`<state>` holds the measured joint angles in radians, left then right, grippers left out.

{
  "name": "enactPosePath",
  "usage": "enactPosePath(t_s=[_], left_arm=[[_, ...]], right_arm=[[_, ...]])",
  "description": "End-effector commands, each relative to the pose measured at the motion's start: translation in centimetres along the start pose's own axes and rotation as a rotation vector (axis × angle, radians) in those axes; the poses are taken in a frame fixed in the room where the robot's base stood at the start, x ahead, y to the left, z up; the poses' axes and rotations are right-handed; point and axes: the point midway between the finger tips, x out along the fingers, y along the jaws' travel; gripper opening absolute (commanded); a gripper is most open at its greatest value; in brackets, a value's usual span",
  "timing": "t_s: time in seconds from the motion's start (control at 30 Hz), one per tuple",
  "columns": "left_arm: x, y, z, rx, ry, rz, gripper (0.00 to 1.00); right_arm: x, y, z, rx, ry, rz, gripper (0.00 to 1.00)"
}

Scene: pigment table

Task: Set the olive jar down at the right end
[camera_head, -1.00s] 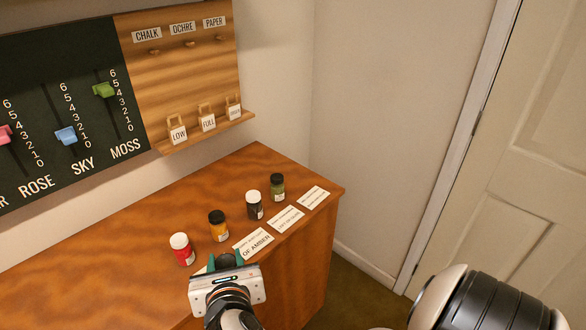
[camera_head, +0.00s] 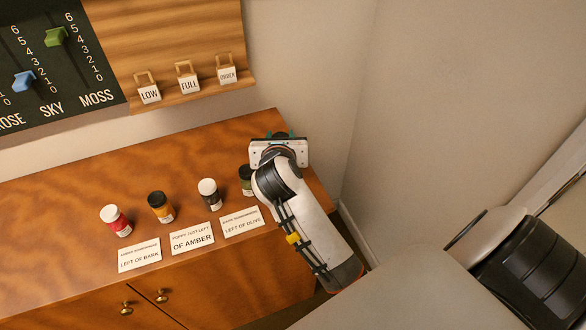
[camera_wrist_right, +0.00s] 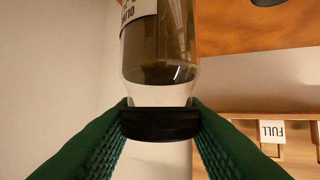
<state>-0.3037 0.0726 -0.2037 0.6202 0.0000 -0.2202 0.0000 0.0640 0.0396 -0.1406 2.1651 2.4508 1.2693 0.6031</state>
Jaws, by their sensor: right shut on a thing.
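My right gripper (camera_head: 284,134) is over the back right corner of the wooden cabinet top (camera_head: 60,240). In the wrist view its green fingers are shut on the black lid of the olive jar (camera_wrist_right: 160,68). This is a clear jar with dark olive-brown contents and a partly cut-off label, its text hard to read. In the head view the gripper and arm hide most of it, and I cannot tell whether its base touches the wood. My left gripper is not in view.
Standing in a row are a red jar (camera_head: 116,221), an amber jar (camera_head: 160,207), a dark jar (camera_head: 209,194) and a green jar (camera_head: 246,181), partly behind my arm. Clue cards (camera_head: 192,238) lie in front.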

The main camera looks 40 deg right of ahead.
Motion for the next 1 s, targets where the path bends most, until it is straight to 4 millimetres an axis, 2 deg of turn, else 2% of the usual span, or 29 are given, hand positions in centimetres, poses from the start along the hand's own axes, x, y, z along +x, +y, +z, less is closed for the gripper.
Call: enactPosePath(t_s=[0.03,0.13,0.3,0.4,0.57,0.8,1.0], left_arm=[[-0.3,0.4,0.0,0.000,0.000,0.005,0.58],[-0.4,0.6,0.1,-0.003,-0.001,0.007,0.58],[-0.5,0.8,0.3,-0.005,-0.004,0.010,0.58],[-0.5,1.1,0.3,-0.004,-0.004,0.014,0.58],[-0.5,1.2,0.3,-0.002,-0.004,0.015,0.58],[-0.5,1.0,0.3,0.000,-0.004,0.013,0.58],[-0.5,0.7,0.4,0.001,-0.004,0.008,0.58]], right_arm=[[1.2,0.6,-0.8,0.013,-0.002,0.009,0.11],[2.7,1.4,-1.1,0.026,-0.007,0.017,0.11],[4.2,1.7,1.6,0.026,-0.012,0.020,0.11],[4.9,1.6,3.2,0.026,-0.011,0.020,0.11],[5.4,1.6,4.6,0.029,-0.009,0.020,0.11],[6.6,1.5,7.5,0.028,-0.009,0.019,0.11],[6.7,1.5,7.8,0.031,-0.007,0.017,0.11]])
